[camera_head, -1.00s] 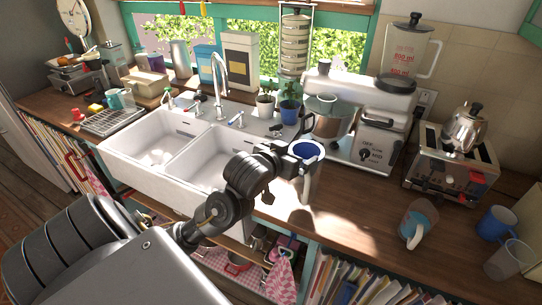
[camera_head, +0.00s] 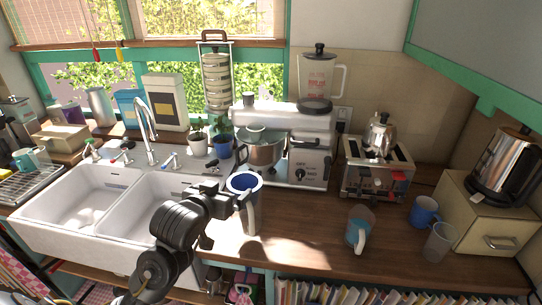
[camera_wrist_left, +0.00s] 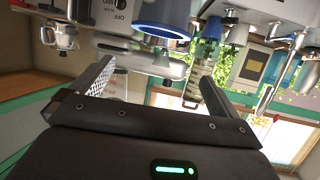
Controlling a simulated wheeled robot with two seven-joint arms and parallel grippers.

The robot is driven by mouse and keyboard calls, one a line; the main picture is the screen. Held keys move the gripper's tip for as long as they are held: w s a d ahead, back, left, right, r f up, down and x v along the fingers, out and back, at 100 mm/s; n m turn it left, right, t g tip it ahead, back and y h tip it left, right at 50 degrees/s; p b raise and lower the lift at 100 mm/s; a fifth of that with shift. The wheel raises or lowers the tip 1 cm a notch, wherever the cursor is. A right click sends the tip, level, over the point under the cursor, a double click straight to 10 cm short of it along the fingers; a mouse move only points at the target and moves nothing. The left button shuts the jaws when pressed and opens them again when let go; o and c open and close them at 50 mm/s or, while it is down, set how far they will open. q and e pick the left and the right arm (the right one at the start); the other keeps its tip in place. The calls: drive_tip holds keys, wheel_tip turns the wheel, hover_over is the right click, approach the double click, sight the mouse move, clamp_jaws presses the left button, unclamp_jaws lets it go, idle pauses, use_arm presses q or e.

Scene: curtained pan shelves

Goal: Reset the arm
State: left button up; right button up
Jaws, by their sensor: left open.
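My left arm comes in from the lower part of the head view. Its gripper (camera_head: 232,192) is beside a tall mug with a blue inside (camera_head: 250,215) on the wooden counter. In the left wrist view the two fingers of my left gripper (camera_wrist_left: 156,75) are spread wide with nothing between them. The blue-rimmed mug (camera_wrist_left: 162,18) shows upside down beyond the fingertips there. In the head view the gripper partly overlaps the mug's left side, and I cannot tell if they touch. My right gripper is not in view.
A white double sink (camera_head: 60,232) lies left of the arm. A stand mixer (camera_head: 300,150), potted plants (camera_head: 222,148) and a toaster (camera_head: 365,180) stand behind. A blue-tinted jug (camera_head: 357,232), a blue mug (camera_head: 424,210) and a glass (camera_head: 438,240) are to the right.

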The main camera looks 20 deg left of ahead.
use_arm(q)
drive_tip(key=s+d+f+m+g+h, duration=0.1)
drive_tip(key=s+d+f+g, duration=0.2)
drive_tip(key=s+f, duration=0.55)
drive_tip(key=s+d+f+m+g, duration=0.15)
drive_tip(key=s+f+g, duration=0.25)
drive_tip(key=s+f, duration=0.45)
drive_tip(key=s+d+f+m+g+h, duration=0.1)
drive_tip(key=s+d+f+g, duration=0.25)
drive_tip(key=s+f, duration=0.55)
wheel_tip(320, 180, down, 31)
drive_tip(key=g+b, duration=0.1)
drive_tip(key=b, duration=0.4)
drive_tip(key=s+a+f+b, duration=0.1)
drive_tip(key=s+f+b, duration=0.1)
drive_tip(key=s+f, duration=0.6)
drive_tip(key=s+a+f+g+b, duration=0.1)
drive_tip(key=s+f+b, duration=0.1)
drive_tip(key=s+f, duration=0.7)
wheel_tip(320, 180, down, 4)
drive_tip(key=shift+s+a+f, duration=0.15)
drive_tip(key=shift+s+a, duration=0.15)
